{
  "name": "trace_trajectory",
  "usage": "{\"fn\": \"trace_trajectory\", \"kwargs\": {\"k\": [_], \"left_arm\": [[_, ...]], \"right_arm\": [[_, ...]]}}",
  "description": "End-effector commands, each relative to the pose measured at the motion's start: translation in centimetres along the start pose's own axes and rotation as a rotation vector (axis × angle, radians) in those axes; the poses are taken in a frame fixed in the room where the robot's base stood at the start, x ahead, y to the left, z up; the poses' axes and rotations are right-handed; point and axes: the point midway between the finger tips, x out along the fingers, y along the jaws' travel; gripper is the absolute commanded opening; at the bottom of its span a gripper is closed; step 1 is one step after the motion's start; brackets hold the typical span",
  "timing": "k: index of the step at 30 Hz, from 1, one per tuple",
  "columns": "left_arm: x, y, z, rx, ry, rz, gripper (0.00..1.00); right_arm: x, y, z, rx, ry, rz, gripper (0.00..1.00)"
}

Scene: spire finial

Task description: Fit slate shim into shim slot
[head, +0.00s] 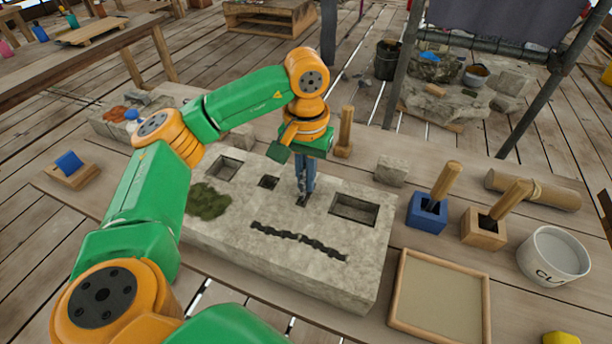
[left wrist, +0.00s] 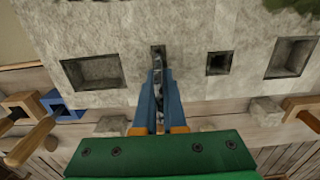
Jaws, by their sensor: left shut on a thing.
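The pale stone block (head: 270,270) lies on the planks, with a narrow shim slot (head: 303,202) in its top. My left gripper (head: 305,188) points down, with its blue fingers just above this slot. It is shut on the slate shim, a thin dark piece (left wrist: 158,64) showing between the fingers in the left wrist view. The shim's lower end is at the slot mouth (left wrist: 158,49). I cannot tell whether it is inside or how deep. The fingers hide most of the shim in the head view. My right gripper is not in view.
The block top also has a large rectangular recess (head: 354,209), two square recesses (head: 225,167), a jagged dark crack (head: 298,241) and moss (head: 207,201).

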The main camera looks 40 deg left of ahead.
Motion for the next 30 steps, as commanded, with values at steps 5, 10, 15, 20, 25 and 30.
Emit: {"fn": "trace_trajectory", "kwargs": {"k": [5,10,15,20,25,30], "left_arm": [[0.6,0.0,0.0,0.0,0.0,0.0,0.0],[1.0,0.0,0.0,0.0,0.0,0.0,0.0],[1.4,0.0,0.0,0.0,0.0,0.0,0.0],[1.8,0.0,0.0,0.0,0.0,0.0,0.0],[1.9,0.0,0.0,0.0,0.0,0.0,0.35],[1.9,0.0,0.0,0.0,0.0,0.0,0.43]], "right_arm": [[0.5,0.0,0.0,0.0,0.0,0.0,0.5],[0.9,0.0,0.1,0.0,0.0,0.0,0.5],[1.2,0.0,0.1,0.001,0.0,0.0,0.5],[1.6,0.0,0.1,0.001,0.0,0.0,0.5],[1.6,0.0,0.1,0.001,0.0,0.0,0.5],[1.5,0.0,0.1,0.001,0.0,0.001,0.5]]}}
